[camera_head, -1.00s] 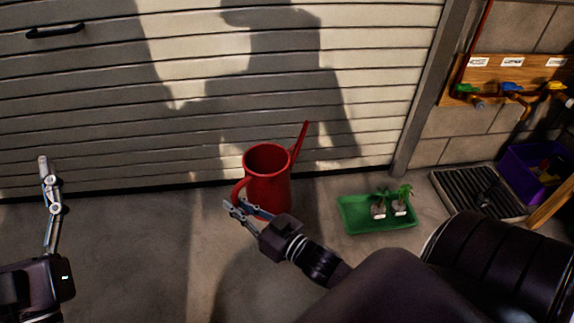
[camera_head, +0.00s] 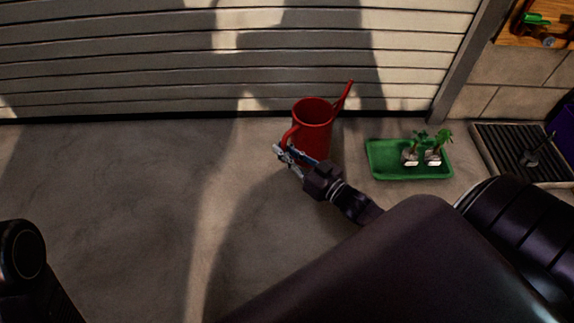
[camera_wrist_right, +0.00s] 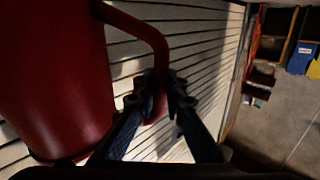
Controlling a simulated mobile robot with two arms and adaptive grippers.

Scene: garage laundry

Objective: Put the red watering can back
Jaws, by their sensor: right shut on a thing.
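The red watering can (camera_head: 315,128) stands upright in front of the shutter door, its spout pointing up and to the right. My right gripper (camera_head: 281,152) is at the handle on the can's left side. In the right wrist view the fingers (camera_wrist_right: 164,95) are shut on the curved red handle (camera_wrist_right: 155,42), with the can's body (camera_wrist_right: 55,75) filling the left. Whether the can's base touches the floor is hard to tell, as my arm partly hides it. My left gripper is out of view; only part of my left arm shows at the lower left.
A green tray (camera_head: 385,174) with two small potted plants (camera_head: 433,157) lies on the floor right of the can. A dark floor grate (camera_head: 515,140) is farther right, below the wooden tap board (camera_head: 510,35). The shutter (camera_head: 120,60) closes off the back. The floor (camera_head: 110,190) at left is clear.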

